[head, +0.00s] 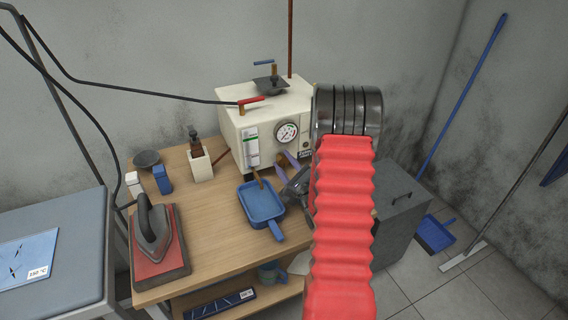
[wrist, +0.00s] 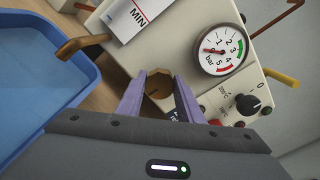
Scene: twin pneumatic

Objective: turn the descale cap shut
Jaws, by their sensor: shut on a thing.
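The descale cap (wrist: 158,88), a brass hexagonal cap low on the front of the cream boiler (head: 238,133), shows between my fingertips in the wrist view. My gripper (wrist: 160,79) has its two purple fingers shut on the cap's sides. A dark slot or mark shows on the cap's face. In the head view my gripper (head: 293,161) is at the boiler's lower front, and the cap is mostly hidden by the fingers. I cannot tell from these frames how far the cap is turned.
A brass spout (wrist: 82,45) sticks out left of the cap, close to my gripper, above a blue pan (head: 262,203). The pressure gauge (wrist: 222,51) and a black knob (wrist: 247,104) are to the right. An iron (head: 150,228) stands on the wooden table's left.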

